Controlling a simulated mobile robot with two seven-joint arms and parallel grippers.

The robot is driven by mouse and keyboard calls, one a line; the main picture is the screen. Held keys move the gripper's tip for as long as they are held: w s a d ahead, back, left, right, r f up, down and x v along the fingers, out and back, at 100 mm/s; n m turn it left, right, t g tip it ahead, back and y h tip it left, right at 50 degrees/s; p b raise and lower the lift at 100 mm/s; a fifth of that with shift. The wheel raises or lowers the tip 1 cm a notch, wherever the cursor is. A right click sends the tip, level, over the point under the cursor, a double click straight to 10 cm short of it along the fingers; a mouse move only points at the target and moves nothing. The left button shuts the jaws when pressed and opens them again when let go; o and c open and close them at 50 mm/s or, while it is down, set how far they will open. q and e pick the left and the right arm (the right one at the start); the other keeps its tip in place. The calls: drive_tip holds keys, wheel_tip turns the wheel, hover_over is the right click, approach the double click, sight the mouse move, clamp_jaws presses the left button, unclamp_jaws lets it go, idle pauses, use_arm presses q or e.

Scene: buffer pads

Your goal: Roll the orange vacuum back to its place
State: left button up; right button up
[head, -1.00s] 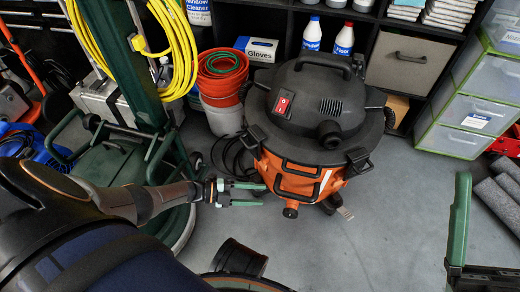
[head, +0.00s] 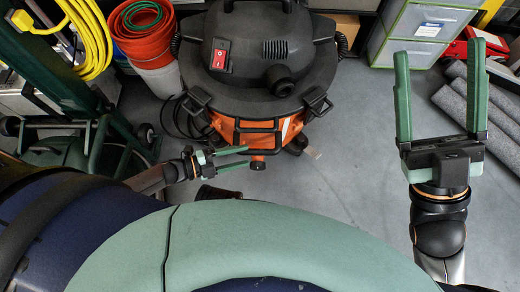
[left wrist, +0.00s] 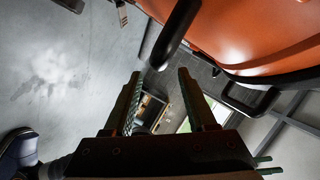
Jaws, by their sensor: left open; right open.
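The orange vacuum (head: 262,70) with its black top and red switch stands upright on the floor at the top middle of the head view. A black handle bar crosses its orange front. My left gripper (head: 248,157) is open just in front of the vacuum's lower front, left of centre, with nothing between its fingers. In the left wrist view, the vacuum's orange body (left wrist: 250,35) fills the upper right and a black bar lies just beyond the open fingers (left wrist: 160,82). My right gripper (head: 440,90) is open and empty, raised at the right, apart from the vacuum.
Red and white buckets (head: 145,40) and a yellow cable (head: 90,40) are at the left, beside a green wheeled cart (head: 75,150). Drawers (head: 415,40) stand at the upper right, with grey rolls (head: 480,110) on the floor.

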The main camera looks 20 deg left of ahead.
sight(260, 152)
use_arm(q)
drive_tip(key=b+x, duration=0.1)
drive_tip(key=x, duration=0.5)
drive_tip(key=shift+w+d+f+b, duration=0.15)
drive_tip(key=shift+w+d+b, duration=0.1)
drive_tip(key=shift+d+b, duration=0.05)
clamp_jaws()
idle(1.1)
